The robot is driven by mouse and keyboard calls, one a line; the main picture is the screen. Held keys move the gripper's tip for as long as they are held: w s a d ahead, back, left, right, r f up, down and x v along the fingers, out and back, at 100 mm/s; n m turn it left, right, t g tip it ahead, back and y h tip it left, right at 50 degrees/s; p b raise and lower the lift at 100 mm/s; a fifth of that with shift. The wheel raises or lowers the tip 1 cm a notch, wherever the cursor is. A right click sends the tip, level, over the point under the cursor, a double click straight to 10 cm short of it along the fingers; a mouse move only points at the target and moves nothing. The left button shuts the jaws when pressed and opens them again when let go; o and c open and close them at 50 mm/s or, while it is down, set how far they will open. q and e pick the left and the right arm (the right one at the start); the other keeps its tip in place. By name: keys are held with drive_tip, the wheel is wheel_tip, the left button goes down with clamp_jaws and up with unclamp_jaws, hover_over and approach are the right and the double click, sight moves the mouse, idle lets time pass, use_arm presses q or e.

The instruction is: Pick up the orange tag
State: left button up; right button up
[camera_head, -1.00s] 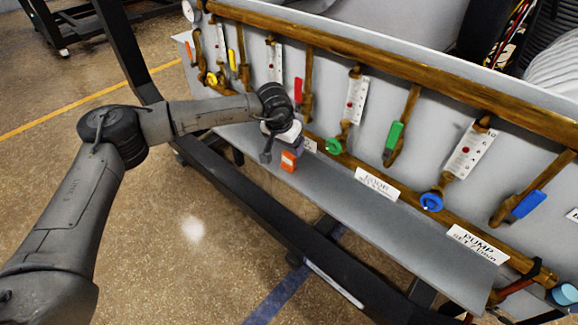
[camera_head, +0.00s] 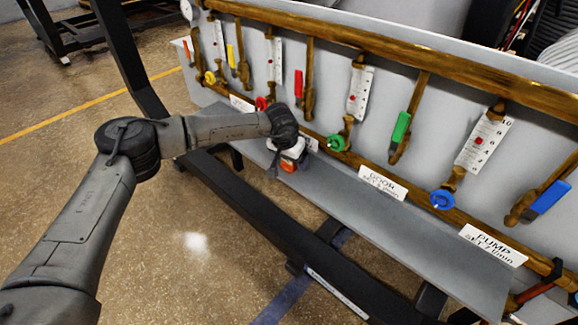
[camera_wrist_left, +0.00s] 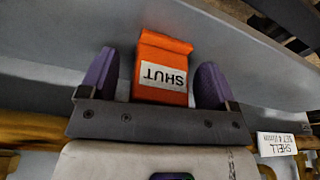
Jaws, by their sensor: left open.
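The orange tag (camera_wrist_left: 165,50) has a white label reading "SHUT", upside down in the left wrist view. It sits on the grey shelf (camera_head: 350,210) below the valve panel. My left gripper (camera_wrist_left: 157,66) is open, with its two purple fingers on either side of the tag. A gap shows between the tag and each finger, wider on the left of that view. In the head view only a small part of the tag (camera_head: 289,165) shows beside my left gripper (camera_head: 280,168). My right gripper is not in view.
The panel behind the shelf carries brown pipes (camera_head: 420,62), white flow gauges, coloured lever handles and round knobs, such as the green knob (camera_head: 337,142). A "DOOR" label (camera_head: 383,182) and a "PUMP" label (camera_head: 492,245) stand to the right. The shelf right of the tag is clear.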

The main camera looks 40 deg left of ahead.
use_arm(q)
drive_tip(key=shift+c, duration=0.5)
drive_tip(key=c, duration=0.9)
